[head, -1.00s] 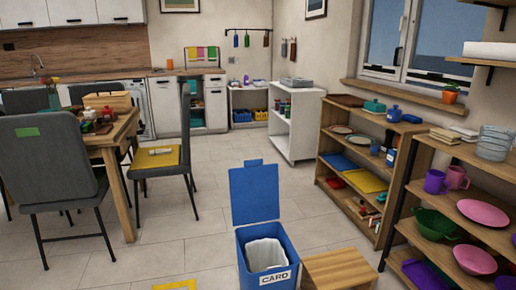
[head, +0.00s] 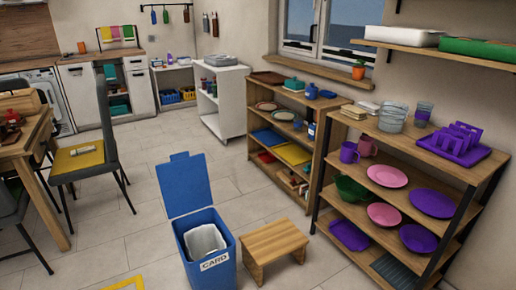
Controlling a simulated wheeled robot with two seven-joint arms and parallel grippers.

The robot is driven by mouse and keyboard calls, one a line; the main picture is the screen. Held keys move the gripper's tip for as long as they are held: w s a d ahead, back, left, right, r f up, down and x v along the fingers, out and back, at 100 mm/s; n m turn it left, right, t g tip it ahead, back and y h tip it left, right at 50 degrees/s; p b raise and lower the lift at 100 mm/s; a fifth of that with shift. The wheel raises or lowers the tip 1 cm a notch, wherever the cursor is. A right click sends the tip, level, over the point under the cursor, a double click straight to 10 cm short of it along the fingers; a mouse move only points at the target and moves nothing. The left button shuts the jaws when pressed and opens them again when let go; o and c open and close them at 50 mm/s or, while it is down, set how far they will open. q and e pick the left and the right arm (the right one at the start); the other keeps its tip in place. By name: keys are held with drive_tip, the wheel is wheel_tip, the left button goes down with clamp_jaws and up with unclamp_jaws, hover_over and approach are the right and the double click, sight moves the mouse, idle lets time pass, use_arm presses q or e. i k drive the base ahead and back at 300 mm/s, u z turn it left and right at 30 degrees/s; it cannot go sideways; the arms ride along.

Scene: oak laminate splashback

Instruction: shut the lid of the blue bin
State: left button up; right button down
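The blue bin (head: 208,267) stands on the tiled floor near the bottom centre of the head view. It has a white label reading CARD on its front and a white liner inside. Its blue lid (head: 184,185) is open and stands up at the back edge, leaning slightly, with a small tab on top. Neither of my grippers shows in the head view.
A low wooden stool (head: 274,247) stands close to the bin's right side. Wooden shelves (head: 437,164) with dishes line the right wall. A chair (head: 85,160) and a table (head: 27,137) are at the left. Floor between chair and bin is clear.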

sight(185, 184)
drive_tip(key=z, duration=0.55)
drive_tip(key=i, duration=2.3)
drive_tip(key=u, duration=2.8)
